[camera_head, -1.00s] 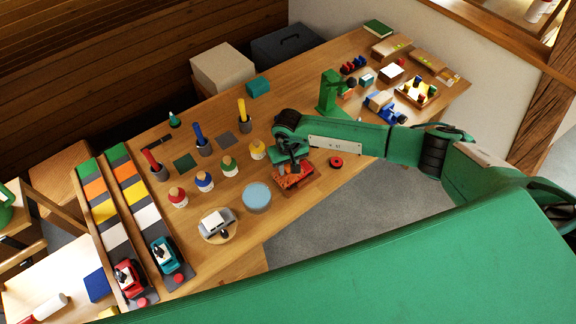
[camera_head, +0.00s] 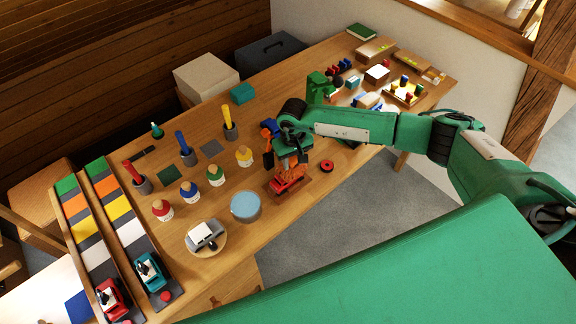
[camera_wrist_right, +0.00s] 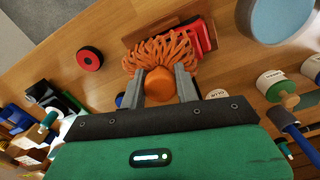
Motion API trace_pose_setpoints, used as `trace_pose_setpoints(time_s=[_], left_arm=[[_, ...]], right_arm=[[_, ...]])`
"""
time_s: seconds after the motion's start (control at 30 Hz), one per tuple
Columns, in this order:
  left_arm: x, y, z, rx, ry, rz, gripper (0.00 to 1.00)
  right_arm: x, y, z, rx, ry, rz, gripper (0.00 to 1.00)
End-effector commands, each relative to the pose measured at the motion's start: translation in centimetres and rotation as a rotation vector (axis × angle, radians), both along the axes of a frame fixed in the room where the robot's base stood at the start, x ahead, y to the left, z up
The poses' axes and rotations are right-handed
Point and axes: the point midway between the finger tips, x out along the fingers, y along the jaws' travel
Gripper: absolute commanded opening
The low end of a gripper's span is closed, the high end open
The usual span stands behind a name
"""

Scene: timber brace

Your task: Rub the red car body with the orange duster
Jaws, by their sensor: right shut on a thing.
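The red car body (camera_head: 289,184) sits on a small wooden board near the table's front edge; part of it shows in the wrist view (camera_wrist_right: 206,36). My right gripper (camera_head: 284,160) is above it, pointing down. In the wrist view its fingers (camera_wrist_right: 160,88) are shut on the orange handle of the duster (camera_wrist_right: 160,52). The duster's looped orange strands hang over the car body and hide part of it. In the head view, I cannot tell whether the strands touch the car. My left gripper is not in view.
A red disc (camera_head: 327,166) lies just right of the car. A light-blue-topped round container (camera_head: 246,206) and several paint jars (camera_head: 244,156) stand to its left. A green machine (camera_head: 320,88) stands behind. Two coloured ramps (camera_head: 125,228) with toy vehicles are at the far left.

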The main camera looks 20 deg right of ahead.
Motion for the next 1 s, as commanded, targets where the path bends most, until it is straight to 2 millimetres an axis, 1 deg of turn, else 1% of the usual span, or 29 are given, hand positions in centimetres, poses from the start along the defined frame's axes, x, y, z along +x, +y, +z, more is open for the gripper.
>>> trace_pose_setpoints(time_s=[0.13, 0.27, 0.6, 0.83, 1.0], left_arm=[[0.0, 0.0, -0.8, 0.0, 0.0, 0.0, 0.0], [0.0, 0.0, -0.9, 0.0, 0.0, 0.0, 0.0], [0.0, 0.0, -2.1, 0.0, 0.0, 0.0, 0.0], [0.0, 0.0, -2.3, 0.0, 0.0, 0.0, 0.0], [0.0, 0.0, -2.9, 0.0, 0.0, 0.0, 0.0]], right_arm=[[0.0, -0.2, -0.1, -0.003, 0.0, 0.0, 0.13], [-0.1, 0.1, 0.1, -0.002, 0.0, 0.001, 0.13], [-1.0, 2.5, -0.2, -0.002, 0.001, 0.002, 0.13], [-1.3, 3.3, -0.2, -0.002, 0.001, 0.0, 0.13], [-1.7, 4.6, -0.1, 0.0, 0.0, 0.003, 0.13]])
